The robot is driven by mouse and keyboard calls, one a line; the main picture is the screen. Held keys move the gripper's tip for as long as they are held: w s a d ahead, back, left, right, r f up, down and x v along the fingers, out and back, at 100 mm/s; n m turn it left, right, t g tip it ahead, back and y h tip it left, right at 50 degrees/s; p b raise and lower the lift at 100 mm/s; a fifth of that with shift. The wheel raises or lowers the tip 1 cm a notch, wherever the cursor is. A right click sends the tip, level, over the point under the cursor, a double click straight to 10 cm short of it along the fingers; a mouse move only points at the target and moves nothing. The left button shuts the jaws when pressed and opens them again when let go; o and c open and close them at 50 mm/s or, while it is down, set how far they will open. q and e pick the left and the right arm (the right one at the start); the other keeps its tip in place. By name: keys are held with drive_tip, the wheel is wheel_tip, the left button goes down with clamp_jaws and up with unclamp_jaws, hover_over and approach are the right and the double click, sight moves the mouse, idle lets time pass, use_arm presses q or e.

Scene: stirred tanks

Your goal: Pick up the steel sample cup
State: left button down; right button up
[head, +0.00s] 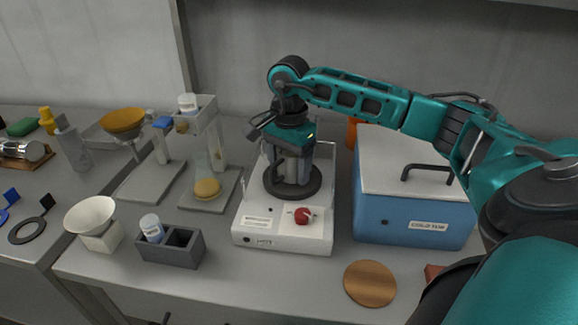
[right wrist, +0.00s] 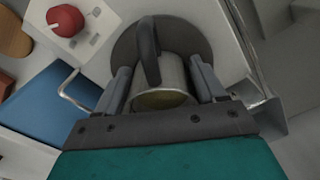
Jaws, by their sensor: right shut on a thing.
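The steel sample cup (right wrist: 162,80) shows in the right wrist view as a metal cup with a dark handle and a yellowish-brown inside. It is at the round dark plate (right wrist: 196,47) of the white stirrer unit (head: 283,227). My right gripper (right wrist: 163,88) has its two grey fingers on either side of the cup and is shut on it. In the head view my right gripper (head: 290,172) points down over the dark plate (head: 310,188), and its fingers mostly hide the cup. I cannot tell whether the cup touches the plate. My left gripper is not in view.
The blue chest (head: 413,215) with a white lid stands close on the right. A red knob (head: 302,215) is on the unit's front. A grey holder (head: 186,255) with a bottle, a white bowl (head: 90,214) and stands are left. A wooden disc (head: 370,284) lies in front.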

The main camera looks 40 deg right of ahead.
drive_tip(key=c, duration=0.4)
drive_tip(key=shift+r, duration=0.1)
drive_tip(key=shift+c, duration=0.2)
